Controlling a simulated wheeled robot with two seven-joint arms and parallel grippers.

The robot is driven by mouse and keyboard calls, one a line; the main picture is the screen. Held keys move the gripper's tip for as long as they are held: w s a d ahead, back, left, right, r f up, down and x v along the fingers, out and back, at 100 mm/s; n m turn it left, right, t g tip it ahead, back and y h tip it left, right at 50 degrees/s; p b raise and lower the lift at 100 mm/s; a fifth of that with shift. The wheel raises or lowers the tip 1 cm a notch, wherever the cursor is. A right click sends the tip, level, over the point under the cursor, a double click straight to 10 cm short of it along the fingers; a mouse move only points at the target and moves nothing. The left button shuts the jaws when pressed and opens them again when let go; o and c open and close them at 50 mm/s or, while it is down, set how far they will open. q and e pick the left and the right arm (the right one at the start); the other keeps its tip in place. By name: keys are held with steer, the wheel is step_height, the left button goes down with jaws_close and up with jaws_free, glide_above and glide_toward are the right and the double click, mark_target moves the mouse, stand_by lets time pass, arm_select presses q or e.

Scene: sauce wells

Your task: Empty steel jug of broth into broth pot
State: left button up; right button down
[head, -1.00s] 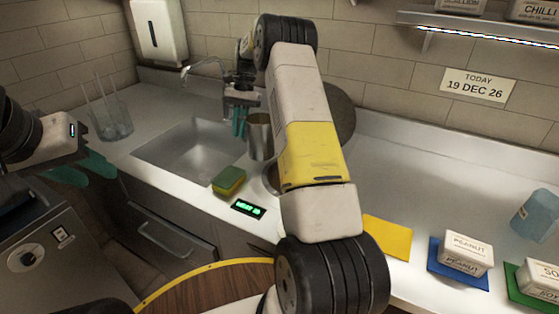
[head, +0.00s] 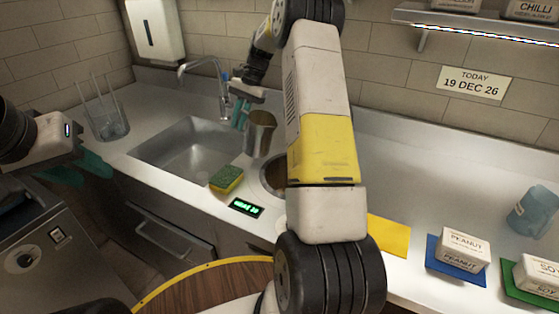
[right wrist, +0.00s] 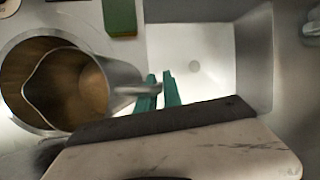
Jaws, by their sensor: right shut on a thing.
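The steel jug (head: 261,135) is in the air above the counter, right of the sink, tilted a little. My right gripper (head: 240,113) is shut on its handle. In the right wrist view the teal fingers (right wrist: 160,92) hold the handle, and the jug's open mouth (right wrist: 65,90) shows brownish inside; I cannot tell how much broth is in it. The broth pot (head: 270,180) is a round well in the counter, partly hidden behind my right arm. Its steel rim (right wrist: 28,48) shows around the jug in the wrist view. My left gripper (head: 85,172) is empty, open, at the far left.
The sink (head: 190,150) with its tap lies left of the jug. A green and yellow sponge (head: 226,179) and a lit display (head: 246,207) lie at the counter's front. Peanut (head: 463,248) and soy containers, coloured mats and a blue cup (head: 533,213) stand to the right.

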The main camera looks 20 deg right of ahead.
mark_target(255, 114)
steer(key=shift+s+d+r+t+y, duration=0.3)
steer(key=shift+s+r+t+y, duration=0.05)
steer(key=shift+t+y, duration=0.05)
steer(key=shift+s+d+r+n+t+y, duration=0.15)
steer(key=shift+s+d+r+t+y, duration=0.15)
steer(key=shift+r, duration=0.3)
steer(key=shift+s+d+r+n+t+y, duration=0.2)
steer(key=shift+s+r+t, duration=0.2)
steer(key=shift+r, duration=0.2)
steer(key=shift+s+d+r+t+y, duration=0.35)
steer(key=shift+s+d+t+y, duration=0.25)
steer(key=shift+s+t, duration=0.15)
steer(key=shift+s+d+r+n+t+y, duration=0.3)
steer(key=shift+s+t+y, duration=0.2)
steer(key=shift+t, duration=0.1)
steer(key=shift+s+d+r+n+t+y, duration=0.25)
steer(key=shift+s+t+y, duration=0.1)
steer(key=shift+t+y, duration=0.2)
steer(key=shift+f, duration=0.1)
steer(key=shift+s+d+f, duration=0.1)
steer(key=shift+s+f, duration=0.1)
steer(key=shift+s+d+f+t+y, duration=0.25)
steer(key=shift+s+f+t+y, duration=0.15)
steer(key=shift+t+y, duration=0.15)
steer(key=shift+s+d+n+t, duration=0.2)
steer(key=shift+n+t, duration=0.05)
steer(key=shift+n, duration=0.05)
steer(key=shift+s+d+y, duration=0.1)
steer(key=shift+s+y, duration=0.15)
steer(key=shift+y, duration=0.05)
